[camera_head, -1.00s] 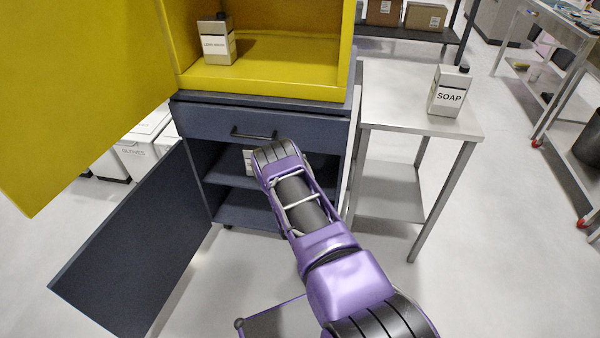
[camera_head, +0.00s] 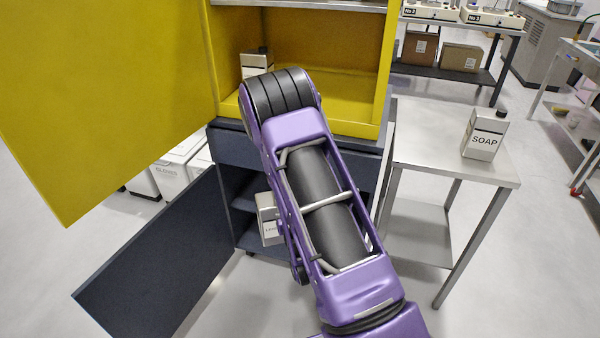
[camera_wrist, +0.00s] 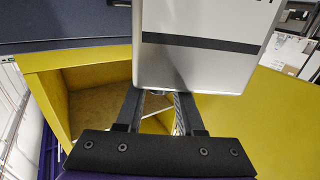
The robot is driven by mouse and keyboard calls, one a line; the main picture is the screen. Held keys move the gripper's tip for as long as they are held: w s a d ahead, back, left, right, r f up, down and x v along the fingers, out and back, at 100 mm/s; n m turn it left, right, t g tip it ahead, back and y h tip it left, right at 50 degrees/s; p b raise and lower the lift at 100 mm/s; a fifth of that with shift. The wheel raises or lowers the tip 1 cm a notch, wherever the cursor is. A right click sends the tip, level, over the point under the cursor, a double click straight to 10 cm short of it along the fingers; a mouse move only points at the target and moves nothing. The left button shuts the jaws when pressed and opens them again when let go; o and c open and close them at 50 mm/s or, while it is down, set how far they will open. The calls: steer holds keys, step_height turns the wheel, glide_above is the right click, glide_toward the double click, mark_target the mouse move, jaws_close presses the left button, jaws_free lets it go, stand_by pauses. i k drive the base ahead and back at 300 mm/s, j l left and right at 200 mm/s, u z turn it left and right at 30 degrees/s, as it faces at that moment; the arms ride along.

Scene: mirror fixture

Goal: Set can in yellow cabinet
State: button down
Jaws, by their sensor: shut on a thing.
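My gripper (camera_wrist: 160,98) is shut on a silver rectangular can (camera_wrist: 200,45) with a dark band. In the head view, the held can (camera_head: 267,220) shows beside my arm, in front of the dark lower cabinet; my arm hides the gripper there. The yellow cabinet (camera_head: 348,128) stands open on top of the dark one, its door (camera_head: 100,100) swung out to the left. Another labelled can (camera_head: 256,64) stands inside it at the left, partly hidden by my arm. The yellow cabinet also shows in the wrist view (camera_wrist: 95,57), behind and beside the held can.
The dark lower cabinet (camera_head: 240,205) is open, its door (camera_head: 150,265) swung out to the left. A steel table (camera_head: 430,150) stands at right with a SOAP can (camera_head: 484,135). Cardboard boxes (camera_head: 460,57) sit on a shelf behind.

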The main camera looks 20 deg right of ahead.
mark_target(330, 99)
steer(key=u, duration=1.3)
steer(key=l, duration=0.8)
steer(key=k+l, duration=0.1)
steer(key=l, duration=0.75)
